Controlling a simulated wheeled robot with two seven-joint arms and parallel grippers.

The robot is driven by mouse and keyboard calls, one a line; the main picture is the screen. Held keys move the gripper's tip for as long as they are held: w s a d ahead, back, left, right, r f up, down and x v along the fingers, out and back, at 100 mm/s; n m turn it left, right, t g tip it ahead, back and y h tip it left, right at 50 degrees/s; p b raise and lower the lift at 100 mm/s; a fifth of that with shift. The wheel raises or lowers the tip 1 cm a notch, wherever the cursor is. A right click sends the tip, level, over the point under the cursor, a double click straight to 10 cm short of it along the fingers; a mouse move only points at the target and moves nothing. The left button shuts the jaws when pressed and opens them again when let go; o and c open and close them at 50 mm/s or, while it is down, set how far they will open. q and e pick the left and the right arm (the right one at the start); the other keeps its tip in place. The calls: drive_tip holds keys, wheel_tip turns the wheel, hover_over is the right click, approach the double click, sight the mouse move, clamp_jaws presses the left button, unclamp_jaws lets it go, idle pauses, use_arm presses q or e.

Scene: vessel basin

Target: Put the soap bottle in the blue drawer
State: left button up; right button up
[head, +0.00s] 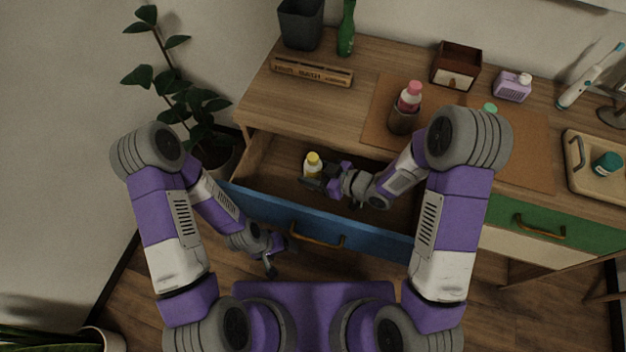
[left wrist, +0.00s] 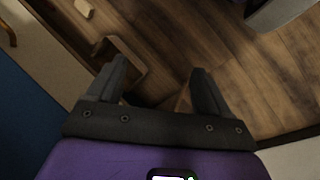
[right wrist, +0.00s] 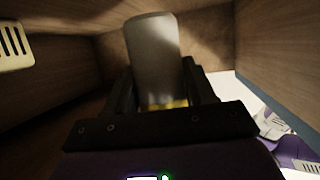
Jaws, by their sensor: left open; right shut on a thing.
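The soap bottle (head: 313,168) has a yellow cap and stands inside the open blue drawer (head: 285,215), near its left end. My right gripper (head: 317,183) reaches down into the drawer and is shut on the bottle. The right wrist view shows the pale grey bottle (right wrist: 153,55) between the fingers, with a yellow band close to the jaws. Whether its base touches the drawer floor cannot be told. My left gripper (head: 280,256) is open and empty in front of the drawer, near its handle (head: 318,238); its fingers show over the floor in the left wrist view (left wrist: 160,88).
A green drawer (head: 560,230) is at the right. A plant (head: 165,80) stands left.

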drive_tip(key=shift+f+b, duration=0.6)
drive_tip(key=shift+f, duration=1.3)
drive_tip(key=shift+f, duration=0.15)
drive_tip(key=o, duration=1.2)
drive_tip(key=shift+p+v, duration=1.65)
drive_tip(key=shift+v, duration=4.4)
